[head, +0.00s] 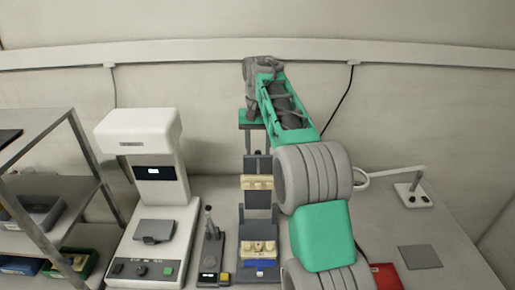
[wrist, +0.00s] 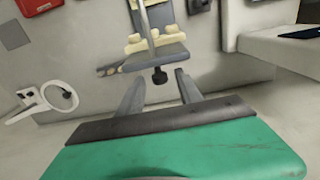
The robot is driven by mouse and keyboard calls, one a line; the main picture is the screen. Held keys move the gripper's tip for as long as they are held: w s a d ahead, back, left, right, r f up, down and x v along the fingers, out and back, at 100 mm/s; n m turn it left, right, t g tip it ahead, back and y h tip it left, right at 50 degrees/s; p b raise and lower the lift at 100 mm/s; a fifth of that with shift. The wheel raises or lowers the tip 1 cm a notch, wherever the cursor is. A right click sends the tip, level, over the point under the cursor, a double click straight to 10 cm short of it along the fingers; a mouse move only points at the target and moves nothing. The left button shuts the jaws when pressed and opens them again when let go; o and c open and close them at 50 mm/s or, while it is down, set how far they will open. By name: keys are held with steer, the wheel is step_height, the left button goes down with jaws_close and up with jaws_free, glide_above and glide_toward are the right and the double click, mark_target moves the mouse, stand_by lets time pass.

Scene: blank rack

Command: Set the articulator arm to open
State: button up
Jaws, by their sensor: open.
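The articulator (head: 258,205) stands on the bench near the middle of the head view. A cream cast (head: 257,183) shows on its upper part and another cream cast (head: 258,247) sits low at its base. The upper arm looks raised, but its exact angle is hard to tell. My gripper (head: 255,148) points down at the articulator's top, partly hidden by its own body. In the wrist view my gripper (wrist: 159,94) is open and empty. A dark knob (wrist: 159,76) on the articulator lies just beyond the fingertips, between them in the picture; contact is not visible.
A white machine (head: 150,160) stands to the left, with a small lever device (head: 210,250) beside the articulator. A metal shelf (head: 60,200) is at far left. A ring lamp (head: 410,190), grey pad (head: 420,257) and red box (head: 386,277) lie to the right.

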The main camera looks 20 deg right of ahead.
step_height(320, 180, up, 6)
steer(key=p, duration=0.5)
steer(key=shift+r, duration=0.25)
steer(key=shift+r+b, duration=0.4)
steer(key=shift+r, duration=0.2)
